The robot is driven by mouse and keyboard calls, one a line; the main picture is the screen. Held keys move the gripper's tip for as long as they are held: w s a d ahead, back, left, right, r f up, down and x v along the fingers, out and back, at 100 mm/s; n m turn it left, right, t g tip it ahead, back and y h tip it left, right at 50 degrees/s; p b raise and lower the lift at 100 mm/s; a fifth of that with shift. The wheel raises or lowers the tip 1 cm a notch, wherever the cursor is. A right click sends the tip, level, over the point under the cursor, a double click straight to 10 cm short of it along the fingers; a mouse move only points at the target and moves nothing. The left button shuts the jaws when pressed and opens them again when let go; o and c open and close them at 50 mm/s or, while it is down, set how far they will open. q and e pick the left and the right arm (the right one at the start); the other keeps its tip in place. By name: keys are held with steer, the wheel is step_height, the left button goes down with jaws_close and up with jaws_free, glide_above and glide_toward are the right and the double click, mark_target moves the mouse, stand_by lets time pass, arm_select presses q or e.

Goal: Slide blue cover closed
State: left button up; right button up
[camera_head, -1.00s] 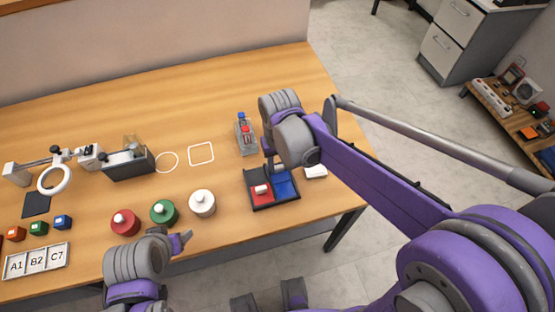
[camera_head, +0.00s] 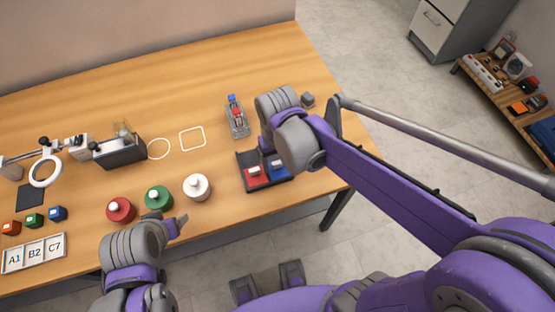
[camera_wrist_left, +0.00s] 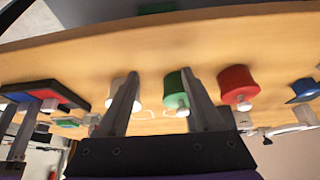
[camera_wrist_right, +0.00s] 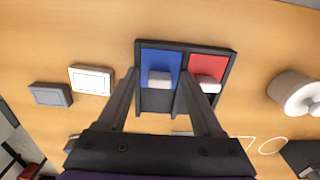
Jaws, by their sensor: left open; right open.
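A black tray (camera_head: 241,172) holds a blue cover (camera_wrist_right: 161,59) and a red cover (camera_wrist_right: 207,65), each with a white handle. In the right wrist view, the blue cover fills the upper part of its compartment, and a dark uncovered area shows below its handle (camera_wrist_right: 160,80). My right gripper (camera_wrist_right: 159,74) is open. Its fingers appear on either side of that handle; I cannot tell whether they touch it. In the head view my arm hides most of this gripper. My left gripper (camera_head: 179,225) is open and empty, in front of the green jar (camera_head: 158,197).
A white jar (camera_head: 197,187) and a red jar (camera_head: 121,210) stand left of the tray. A clear holder with blue and red tops (camera_head: 236,118) stands behind it. White and grey pads (camera_wrist_right: 91,80) lie beside it. A labelled tray (camera_head: 34,252) is at far left.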

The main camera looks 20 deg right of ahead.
mark_target(278, 164)
step_height(278, 164, up, 11)
steer(key=p, duration=0.1)
stand_by(0.4)
steer(key=shift+f, duration=0.1)
stand_by(0.3)
steer(key=s+d+f+t, duration=0.1)
steer(key=s+d+f, duration=0.1)
steer(key=s+d+f+t, duration=0.2)
steer(key=s+f, duration=0.1)
steer(key=s+d+f+t, duration=0.2)
steer(key=f, duration=0.1)
steer(key=shift+s+f, duration=0.2)
steer(key=shift+s, duration=0.05)
steer(key=shift+d+f, duration=0.2)
steer(key=shift+f, duration=0.05)
stand_by(2.5)
